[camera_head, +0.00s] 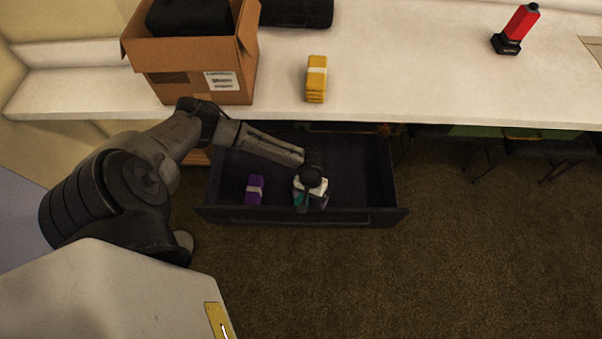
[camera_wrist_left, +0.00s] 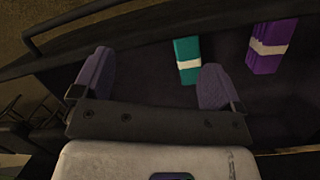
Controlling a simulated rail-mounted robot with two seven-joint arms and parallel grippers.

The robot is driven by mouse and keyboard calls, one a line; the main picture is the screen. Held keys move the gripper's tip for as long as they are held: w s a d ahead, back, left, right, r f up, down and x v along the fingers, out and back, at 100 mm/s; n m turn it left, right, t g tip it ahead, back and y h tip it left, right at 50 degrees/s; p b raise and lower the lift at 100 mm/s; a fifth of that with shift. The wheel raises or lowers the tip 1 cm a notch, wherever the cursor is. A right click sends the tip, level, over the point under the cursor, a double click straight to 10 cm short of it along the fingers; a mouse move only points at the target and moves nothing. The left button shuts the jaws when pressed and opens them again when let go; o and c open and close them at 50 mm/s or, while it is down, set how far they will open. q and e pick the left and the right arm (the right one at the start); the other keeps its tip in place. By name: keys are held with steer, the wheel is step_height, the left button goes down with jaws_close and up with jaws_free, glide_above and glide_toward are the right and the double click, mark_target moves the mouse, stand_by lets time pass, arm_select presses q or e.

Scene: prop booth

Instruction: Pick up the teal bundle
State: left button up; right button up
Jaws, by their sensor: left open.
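The teal bundle (camera_wrist_left: 186,68) with a white band lies on the floor of the open dark drawer (camera_head: 235,216). In the head view only a small teal part (camera_head: 298,199) shows, because my left gripper (camera_head: 310,192) covers most of it. My left gripper is open and empty over the drawer. In the left wrist view its two fingers (camera_wrist_left: 154,78) are wide apart, and the bundle appears ahead of them, nearer the right-hand finger. No contact is visible. My right gripper is in neither view.
A purple bundle (camera_head: 254,190) with a pale band lies left of the teal one in the drawer. On the counter (camera_head: 420,80) are a yellow bundle (camera_head: 316,80), an open cardboard box (camera_head: 205,75) and a red-and-black item (camera_head: 517,28). The drawer walls rise around the gripper.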

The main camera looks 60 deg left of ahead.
arm_select(q)
steer(key=w+a+f+n+b, duration=0.3)
steer(key=a+f+n+b, duration=0.35)
steer(key=a, duration=0.55)
steer(key=shift+m+y, duration=0.4)
steer(key=shift+m, duration=0.25)
steer(key=f+b, duration=0.1)
steer(key=f, duration=0.2)
steer(key=f+b, duration=0.2)
steer(key=f, duration=0.1)
steer(key=s+d+f+b, duration=0.1)
steer(key=f+b, duration=0.1)
steer(key=f, duration=0.1)
steer(key=shift+f, duration=0.5)
step_height(320, 180, down, 3)
steer(key=b, duration=0.3)
steer(key=shift+f+b, duration=0.2)
steer(key=shift+b, duration=0.2)
steer(key=shift+d+f+b, duration=0.15)
steer(key=shift+f+b, duration=0.4)
steer(key=shift+f, duration=0.3)
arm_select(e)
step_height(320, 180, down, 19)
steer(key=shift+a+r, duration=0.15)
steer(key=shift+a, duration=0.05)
arm_select(q)
steer(key=shift+c, duration=0.3)
steer(key=c, duration=1.1)
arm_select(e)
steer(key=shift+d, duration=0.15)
